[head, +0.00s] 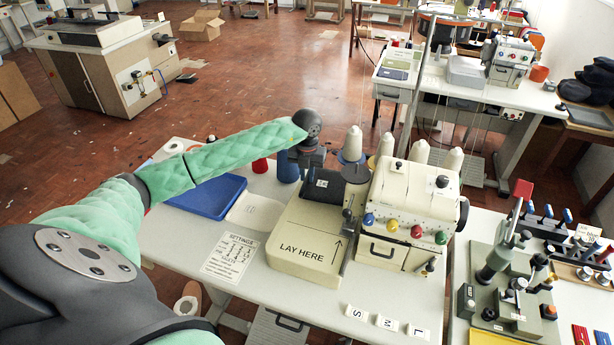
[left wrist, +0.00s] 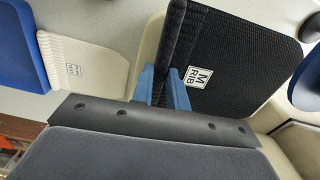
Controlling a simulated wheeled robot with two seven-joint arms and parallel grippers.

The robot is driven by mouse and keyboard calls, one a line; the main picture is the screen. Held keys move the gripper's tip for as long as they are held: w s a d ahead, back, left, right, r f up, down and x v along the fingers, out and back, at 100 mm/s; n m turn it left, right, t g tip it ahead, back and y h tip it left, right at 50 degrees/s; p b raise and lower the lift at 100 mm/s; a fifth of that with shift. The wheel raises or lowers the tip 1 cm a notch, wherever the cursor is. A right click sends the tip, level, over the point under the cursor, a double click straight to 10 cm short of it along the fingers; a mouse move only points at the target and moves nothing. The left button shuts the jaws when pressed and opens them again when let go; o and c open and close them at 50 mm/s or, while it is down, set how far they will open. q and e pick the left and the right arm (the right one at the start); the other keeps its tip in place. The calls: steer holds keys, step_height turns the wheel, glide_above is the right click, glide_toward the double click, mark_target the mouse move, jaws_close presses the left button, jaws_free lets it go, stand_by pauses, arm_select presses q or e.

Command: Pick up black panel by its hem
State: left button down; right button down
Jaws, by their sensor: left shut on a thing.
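The black panel (head: 328,188) is at the back end of the cream "LAY HERE" bed, beside the sewing machine. In the left wrist view the black panel (left wrist: 240,45) is ribbed, with a white "M RIB" label and a folded hem along its left edge. My left gripper (head: 311,177) reaches over it from above. Its blue fingers (left wrist: 163,88) in the left wrist view are shut on the hem, one on each side. Whether the panel is clear of the bed cannot be told. My right gripper is in neither view.
The cream bed (head: 302,246) adjoins the sewing machine (head: 412,200) with its coloured knobs. Left of it are a blue tray (head: 207,203), a pale panel (head: 254,212) and a settings sheet (head: 230,257). Thread cones (head: 420,152) stand behind. S, M and L cards (head: 386,322) lie in front.

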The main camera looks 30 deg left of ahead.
arm_select(q)
steer(key=shift+r+p, duration=0.4)
steer(key=shift+r, duration=1.2)
